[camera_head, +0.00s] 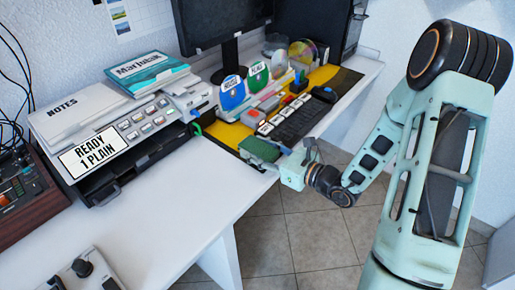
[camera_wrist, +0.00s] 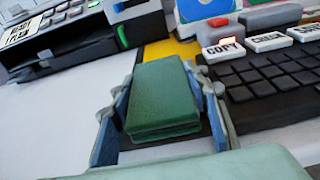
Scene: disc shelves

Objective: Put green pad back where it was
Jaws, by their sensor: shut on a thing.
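The green pad (camera_head: 260,149) is a thick dark-green block near the front edge of the white desk. My gripper (camera_head: 279,157) is shut on it from the right side of the picture. In the wrist view the green pad (camera_wrist: 163,95) sits between the two blue-lined fingers of my gripper (camera_wrist: 162,103), with its top face showing. Its underside is hidden, so I cannot tell whether it touches the desk or is held just above it.
A black keyboard (camera_head: 300,121) with white-labelled keys lies right beside the pad. A yellow mat (camera_head: 229,134) lies behind it. A printer (camera_head: 140,135) labelled "READY 1 PLAIN" stands at left. Discs marked with labels (camera_head: 233,92) stand behind.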

